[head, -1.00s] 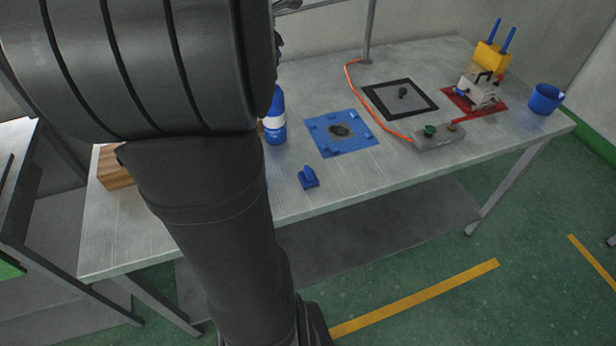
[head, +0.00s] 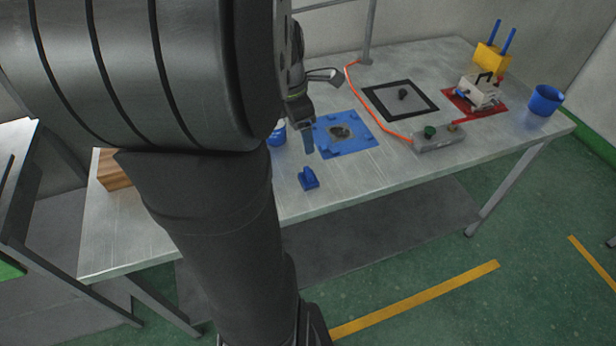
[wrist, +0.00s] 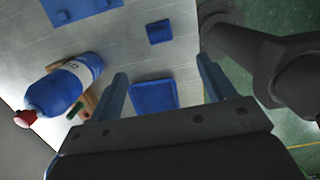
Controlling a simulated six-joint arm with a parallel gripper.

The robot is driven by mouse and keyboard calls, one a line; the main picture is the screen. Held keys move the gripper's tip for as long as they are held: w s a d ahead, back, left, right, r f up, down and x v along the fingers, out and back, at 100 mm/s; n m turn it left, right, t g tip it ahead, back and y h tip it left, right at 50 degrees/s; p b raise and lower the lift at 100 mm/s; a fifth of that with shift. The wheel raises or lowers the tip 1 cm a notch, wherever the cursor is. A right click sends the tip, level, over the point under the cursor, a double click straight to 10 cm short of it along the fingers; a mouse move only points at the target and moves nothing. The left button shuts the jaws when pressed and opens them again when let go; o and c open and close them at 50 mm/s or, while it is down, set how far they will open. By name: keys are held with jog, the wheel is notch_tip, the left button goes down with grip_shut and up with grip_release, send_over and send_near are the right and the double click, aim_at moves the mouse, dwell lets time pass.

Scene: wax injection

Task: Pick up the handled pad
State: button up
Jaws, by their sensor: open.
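The handled pad (head: 308,179) is a small blue block with a raised handle, near the front edge of the metal table. In the wrist view, a small dark-blue block (wrist: 160,32) beyond the fingertips appears to be this pad. My gripper (head: 308,140) hangs over the table, above and behind the pad in the head view. It is open and empty, with its two blue-grey fingers (wrist: 163,84) apart in the wrist view.
A blue bottle (wrist: 65,87) with a red tip stands left of the fingers. The blue mat (head: 345,134) lies behind the pad. A wooden block (head: 113,170), grey control box (head: 438,140) and orange cable (head: 372,117) are also on the table. Bare table lies right of the pad.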

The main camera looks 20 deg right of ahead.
aim_at(308, 171)
jog(key=f, duration=0.3)
jog(key=d+f, duration=0.1)
jog(key=f, duration=0.7)
jog(key=shift+d+f, duration=0.2)
jog(key=shift+d, duration=0.15)
jog(key=shift+w+d+f, duration=0.1)
jog(key=shift+d+f, duration=0.05)
jog(key=shift+f, duration=1.2)
jog(key=shift+w+d+f, duration=0.1)
jog(key=shift+f, duration=1.2)
jog(key=c, duration=1)
jog(key=shift+c, duration=0.2)
jog(key=shift+r, duration=0.15)
